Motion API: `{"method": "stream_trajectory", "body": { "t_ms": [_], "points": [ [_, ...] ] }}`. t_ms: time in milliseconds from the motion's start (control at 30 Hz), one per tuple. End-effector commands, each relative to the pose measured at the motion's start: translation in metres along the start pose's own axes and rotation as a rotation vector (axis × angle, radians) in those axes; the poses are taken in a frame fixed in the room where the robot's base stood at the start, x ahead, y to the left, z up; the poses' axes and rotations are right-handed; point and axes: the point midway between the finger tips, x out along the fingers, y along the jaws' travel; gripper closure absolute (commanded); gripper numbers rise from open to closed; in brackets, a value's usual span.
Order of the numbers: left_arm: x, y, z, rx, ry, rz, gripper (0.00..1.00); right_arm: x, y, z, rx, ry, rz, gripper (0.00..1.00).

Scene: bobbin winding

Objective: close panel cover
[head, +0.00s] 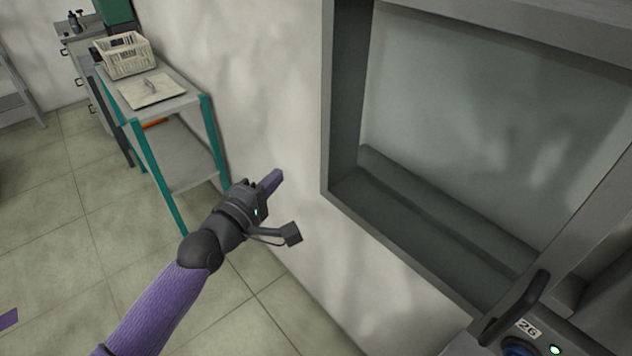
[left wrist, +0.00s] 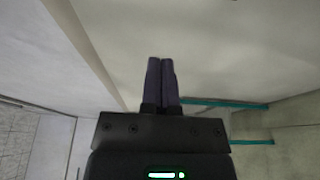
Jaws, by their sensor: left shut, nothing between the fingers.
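My left gripper (head: 273,179) is shut and empty, in front of the pale wall and left of the large grey frame. In the left wrist view its two purple fingers (left wrist: 161,85) lie side by side with nothing between them. At the bottom right of the head view is a grey control panel (head: 462,345) with a "26" label, a green light and a blue round part. A black bar handle (head: 515,308) rises beside the label. I cannot tell which part is the panel cover or how it stands. My left gripper is well apart from the panel and handle. My right gripper is not in view.
A large recessed opening with a grey frame (head: 343,95) fills the upper right. A teal-legged table (head: 188,100) stands left against the wall, with a cream basket (head: 127,55) and a flat pale board (head: 152,91) on it.

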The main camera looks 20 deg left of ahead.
Motion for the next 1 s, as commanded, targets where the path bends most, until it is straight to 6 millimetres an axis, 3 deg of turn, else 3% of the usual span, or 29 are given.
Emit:
{"method": "stream_trajectory", "body": {
  "t_ms": [433,500,633,1000],
  "points": [
    [0.094,-0.001,0.0,0.005,0.002,-0.003,1.0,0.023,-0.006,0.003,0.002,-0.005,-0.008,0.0],
    [0.086,0.004,0.016,-0.001,-0.002,-0.005,1.0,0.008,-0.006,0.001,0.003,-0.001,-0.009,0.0],
    [0.08,0.002,0.031,0.002,-0.001,-0.006,1.0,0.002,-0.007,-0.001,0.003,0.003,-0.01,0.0],
    [0.077,0.0,0.038,0.005,0.001,-0.006,1.0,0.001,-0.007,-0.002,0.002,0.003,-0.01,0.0]
  ]
}}
